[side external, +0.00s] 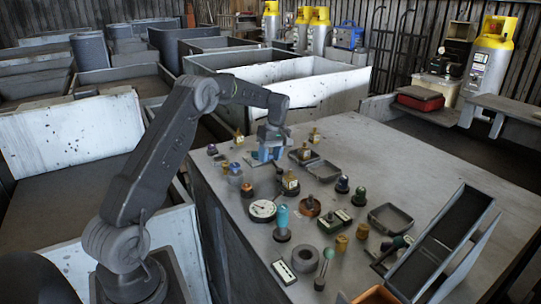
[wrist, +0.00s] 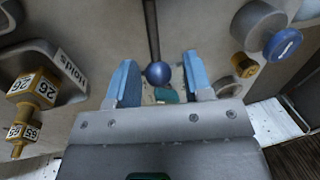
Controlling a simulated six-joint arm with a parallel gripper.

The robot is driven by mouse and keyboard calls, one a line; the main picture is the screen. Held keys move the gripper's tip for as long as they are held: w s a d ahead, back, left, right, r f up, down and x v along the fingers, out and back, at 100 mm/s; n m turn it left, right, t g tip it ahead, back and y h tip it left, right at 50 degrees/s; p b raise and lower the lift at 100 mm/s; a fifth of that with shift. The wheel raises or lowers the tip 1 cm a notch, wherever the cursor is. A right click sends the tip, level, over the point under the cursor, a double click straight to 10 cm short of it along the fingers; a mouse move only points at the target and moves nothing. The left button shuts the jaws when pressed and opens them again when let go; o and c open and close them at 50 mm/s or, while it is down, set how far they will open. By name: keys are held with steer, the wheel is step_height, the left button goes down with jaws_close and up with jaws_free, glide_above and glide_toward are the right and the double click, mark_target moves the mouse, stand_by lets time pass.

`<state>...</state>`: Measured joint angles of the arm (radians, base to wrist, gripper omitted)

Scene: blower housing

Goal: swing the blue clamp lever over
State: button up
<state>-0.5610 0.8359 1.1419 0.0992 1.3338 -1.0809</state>
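In the wrist view, a dark lever rod with a blue ball knob (wrist: 158,73) reaches down from the top edge. I take this for the blue clamp lever; its far end is out of view. My gripper (wrist: 159,59) is open, with one blue finger on each side of the knob and visible gaps to both. Nothing is held. In the side view my gripper (side external: 269,153) is low over the far left part of the bench. The lever cannot be made out there, around the fingers.
A blue-faced round part (wrist: 283,44) and a yellow knob (wrist: 243,64) lie right of the fingers. The bench (side external: 372,165) also carries a dial gauge (side external: 263,210) and a sloped chute (side external: 445,240).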

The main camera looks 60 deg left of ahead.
steer(key=shift+o, duration=0.4)
steer(key=shift+w+r, duration=0.1)
steer(key=shift+r, duration=0.35)
step_height(320, 180, up, 13)
steer(key=w, duration=0.2)
steer(key=shift+w+f, duration=0.2)
steer(key=shift+w, duration=0.05)
